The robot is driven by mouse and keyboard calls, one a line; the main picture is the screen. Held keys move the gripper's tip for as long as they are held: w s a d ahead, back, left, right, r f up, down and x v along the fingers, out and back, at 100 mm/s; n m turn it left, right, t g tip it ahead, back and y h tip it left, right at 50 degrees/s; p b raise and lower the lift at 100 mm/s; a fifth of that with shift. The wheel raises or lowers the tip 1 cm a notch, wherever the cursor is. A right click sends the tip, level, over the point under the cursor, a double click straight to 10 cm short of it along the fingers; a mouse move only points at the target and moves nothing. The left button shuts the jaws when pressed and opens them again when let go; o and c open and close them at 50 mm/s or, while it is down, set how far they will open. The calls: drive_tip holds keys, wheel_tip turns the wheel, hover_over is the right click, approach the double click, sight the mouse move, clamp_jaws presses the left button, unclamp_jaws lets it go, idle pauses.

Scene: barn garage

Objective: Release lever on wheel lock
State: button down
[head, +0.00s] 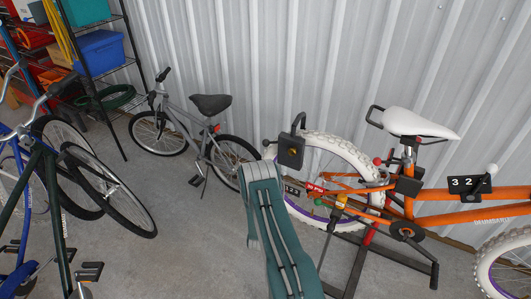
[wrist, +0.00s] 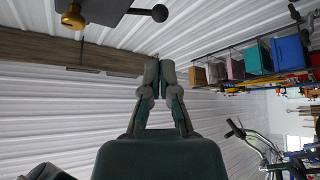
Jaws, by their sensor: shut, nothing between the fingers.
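The wheel lock (head: 291,152) is a dark box with a brass-coloured spot and a shackle around the white tire of the raised orange bike's wheel. A small lever end (head: 268,143) sticks out at its left. The wrist view shows a lever with a round black knob (wrist: 160,13) and a brass knob (wrist: 73,18) at the top edge, partly cut off. My gripper (wrist: 160,65) is shut and empty, its fingertips apart from the lever and lower in that picture. In the head view my arm rises in front of the wheel, and the fingertips cannot be made out.
The orange bike (head: 455,218) stands on a dark stand (head: 347,264) along the corrugated wall. A grey bike (head: 185,128) stands behind to the left, with blue and green bikes (head: 55,185) at far left. Shelves with bins (head: 100,52) fill the back left corner. Floor between them is clear.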

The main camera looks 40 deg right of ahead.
sight(271, 142)
drive_tip(key=shift+w, duration=0.1)
drive_tip(key=x, duration=1.3)
drive_tip(key=shift+w+d+r, duration=0.2)
drive_tip(key=shift+w+r, duration=0.05)
drive_tip(key=shift+w, duration=0.15)
drive_tip(key=shift+a+r+m, duration=0.1)
drive_tip(key=shift+m, duration=0.4)
